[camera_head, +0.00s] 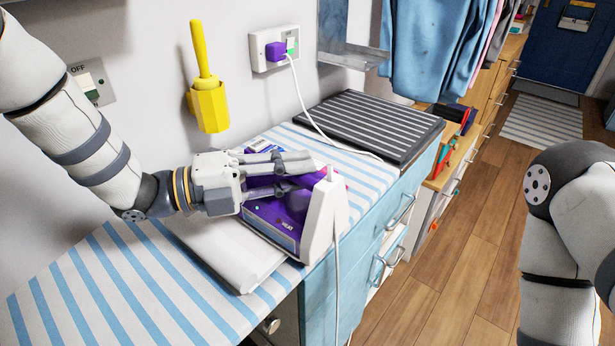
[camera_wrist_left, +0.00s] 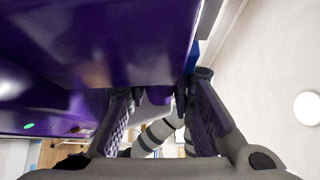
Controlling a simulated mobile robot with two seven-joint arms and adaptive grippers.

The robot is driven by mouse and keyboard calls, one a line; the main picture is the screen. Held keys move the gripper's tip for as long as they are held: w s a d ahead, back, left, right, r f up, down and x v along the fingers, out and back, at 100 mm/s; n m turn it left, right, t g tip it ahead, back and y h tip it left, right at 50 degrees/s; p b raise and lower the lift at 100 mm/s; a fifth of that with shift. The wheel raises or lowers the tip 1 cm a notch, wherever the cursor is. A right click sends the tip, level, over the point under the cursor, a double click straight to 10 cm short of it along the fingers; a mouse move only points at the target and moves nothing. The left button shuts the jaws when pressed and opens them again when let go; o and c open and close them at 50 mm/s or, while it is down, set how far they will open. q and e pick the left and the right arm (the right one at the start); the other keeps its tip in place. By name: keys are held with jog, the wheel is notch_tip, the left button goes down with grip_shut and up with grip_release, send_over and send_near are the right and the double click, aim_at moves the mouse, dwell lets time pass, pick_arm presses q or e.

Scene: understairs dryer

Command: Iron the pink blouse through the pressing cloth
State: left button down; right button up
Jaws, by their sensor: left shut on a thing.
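A purple iron (camera_head: 272,218) with a white end and the word HEAT on its side is at the middle of the striped board (camera_head: 130,290). My left gripper (camera_head: 303,172) reaches across its top from the left and is shut on it; the exact grip is partly hidden. In the left wrist view the purple body (camera_wrist_left: 110,40) fills the top, close to the fingers. A folded white cloth (camera_head: 225,255) lies on the board just left of the iron. I cannot make out the pink blouse on the board. My right gripper is out of view; only its arm shows.
A white cord runs from the purple plug (camera_head: 277,52) at the wall socket. A yellow holder (camera_head: 209,105) hangs on the wall. A dark ribbed mat (camera_head: 365,125) lies behind the iron. Blue drawers (camera_head: 390,215) front the board. Clothes (camera_head: 435,50) hang at the back.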

aim_at(313, 195)
pick_arm(q)
jog(key=shift+w+a, duration=0.65)
jog(key=shift+a, duration=0.3)
jog(key=shift+r, duration=0.1)
jog(key=shift+w+a, duration=0.25)
jog(key=shift+a, duration=0.1)
jog(key=shift+s+d, duration=0.75)
jog(key=shift+d, duration=0.3)
jog(key=shift+s+d, duration=0.7)
jog(key=shift+d, duration=0.35)
jog(key=shift+d, duration=0.1)
jog(key=shift+s+d, duration=0.2)
jog(key=shift+d, duration=0.05)
jog(key=shift+s+a, duration=0.75)
jog(key=shift+s, duration=0.3)
jog(key=shift+s+a, duration=0.7)
jog(key=shift+s, duration=0.35)
